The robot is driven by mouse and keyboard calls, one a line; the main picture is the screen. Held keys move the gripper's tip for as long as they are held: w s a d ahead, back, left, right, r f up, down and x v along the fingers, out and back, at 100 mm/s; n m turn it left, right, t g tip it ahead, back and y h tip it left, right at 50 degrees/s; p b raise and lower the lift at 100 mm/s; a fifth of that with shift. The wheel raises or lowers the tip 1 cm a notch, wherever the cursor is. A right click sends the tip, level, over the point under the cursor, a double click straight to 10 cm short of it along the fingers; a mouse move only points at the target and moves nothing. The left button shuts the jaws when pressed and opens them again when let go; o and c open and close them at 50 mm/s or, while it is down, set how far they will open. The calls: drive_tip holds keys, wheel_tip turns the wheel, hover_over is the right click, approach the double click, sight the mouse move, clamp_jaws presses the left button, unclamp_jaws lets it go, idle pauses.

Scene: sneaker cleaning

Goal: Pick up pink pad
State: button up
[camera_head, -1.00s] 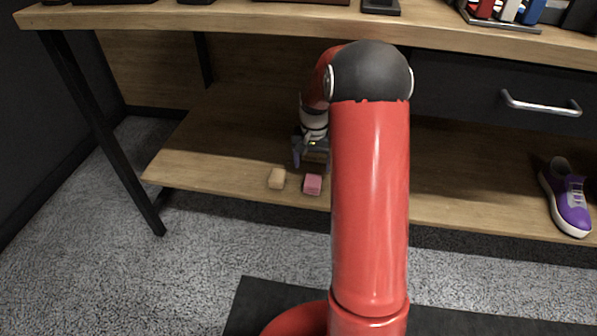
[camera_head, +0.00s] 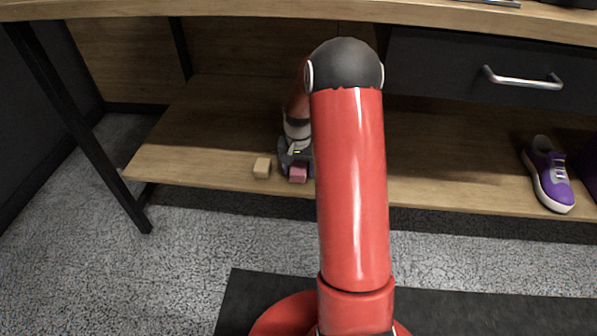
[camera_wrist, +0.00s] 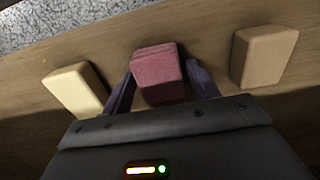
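The pink pad (camera_head: 298,174) is a small block on the wooden lower shelf (camera_head: 215,183) near its front edge. In the wrist view the pink pad (camera_wrist: 158,75) lies between the two purple fingers of my gripper (camera_wrist: 160,78). The fingers are open, one on each side of the pad, with narrow gaps at their tips. In the head view my gripper (camera_head: 296,162) is down at the pad, partly hidden by my red arm.
A tan block (camera_wrist: 264,55) lies right of the pad in the wrist view and left of it in the head view (camera_head: 262,168). A pale yellow block (camera_wrist: 75,91) lies on the other side, hidden in the head view. A purple sneaker (camera_head: 549,175) stands at the right.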

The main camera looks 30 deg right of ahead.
sight(298, 167)
drive_tip(key=c, duration=0.8)
drive_tip(key=shift+o, duration=0.2)
drive_tip(key=shift+r, duration=0.1)
wheel_tip(298, 167, up, 10)
drive_tip(key=shift+f+p, duration=0.1)
drive_tip(key=shift+p, duration=0.8)
